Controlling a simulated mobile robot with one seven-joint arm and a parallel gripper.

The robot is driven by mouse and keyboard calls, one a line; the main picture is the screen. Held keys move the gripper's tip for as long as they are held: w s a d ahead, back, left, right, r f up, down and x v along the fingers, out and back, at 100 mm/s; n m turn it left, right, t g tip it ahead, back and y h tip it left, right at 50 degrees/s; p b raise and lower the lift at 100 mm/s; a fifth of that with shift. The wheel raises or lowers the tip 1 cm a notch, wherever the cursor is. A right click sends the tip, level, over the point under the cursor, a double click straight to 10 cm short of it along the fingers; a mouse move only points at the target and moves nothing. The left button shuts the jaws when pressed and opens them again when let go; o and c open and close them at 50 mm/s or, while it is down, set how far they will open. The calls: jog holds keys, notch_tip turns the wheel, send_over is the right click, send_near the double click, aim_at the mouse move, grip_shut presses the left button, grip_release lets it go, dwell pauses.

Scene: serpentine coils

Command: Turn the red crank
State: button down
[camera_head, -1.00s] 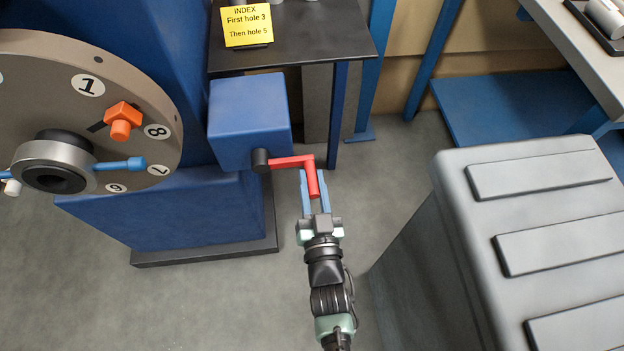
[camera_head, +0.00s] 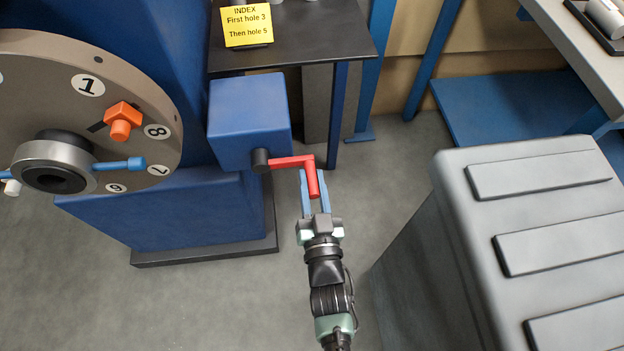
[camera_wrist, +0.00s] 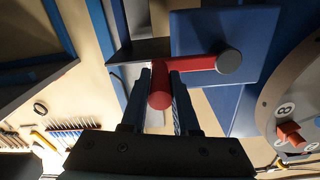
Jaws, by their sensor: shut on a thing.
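The red crank (camera_head: 292,162) comes out of a dark hub (camera_head: 260,160) on the right side of a blue box (camera_head: 248,118). Its arm runs right and its handle (camera_head: 314,181) points down in the head view. My gripper (camera_head: 313,188) has its two blue fingers on either side of the handle and is shut on it. In the wrist view the red handle (camera_wrist: 159,92) sits between the two dark fingers (camera_wrist: 159,100), with the crank arm (camera_wrist: 195,64) running right to the grey hub end (camera_wrist: 229,61).
A round numbered dial (camera_head: 110,75) with an orange pointer block (camera_head: 121,118) stands at the left. A yellow note (camera_head: 246,24) on a dark table (camera_head: 310,45) reads "First hole 3, Then hole 5". A grey ribbed block (camera_head: 520,240) stands at right. Floor shows around my arm.

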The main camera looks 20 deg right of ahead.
jog(key=shift+f, duration=0.1)
jog(key=shift+a+f+m+b, duration=0.15)
jog(key=shift+f+m+b, duration=1.1)
jog(key=shift+f+m, duration=0.15)
jog(key=w+a+f+m+b, duration=0.2)
jog(key=a+f+m+b, duration=0.5)
jog(key=m, duration=0.8)
jog(key=shift+w+a+b, duration=0.3)
jog(key=shift+a+b, duration=0.2)
jog(key=shift+a, duration=0.6)
jog(key=c, duration=0.7)
grip_release()
jog(key=shift+r, duration=0.1)
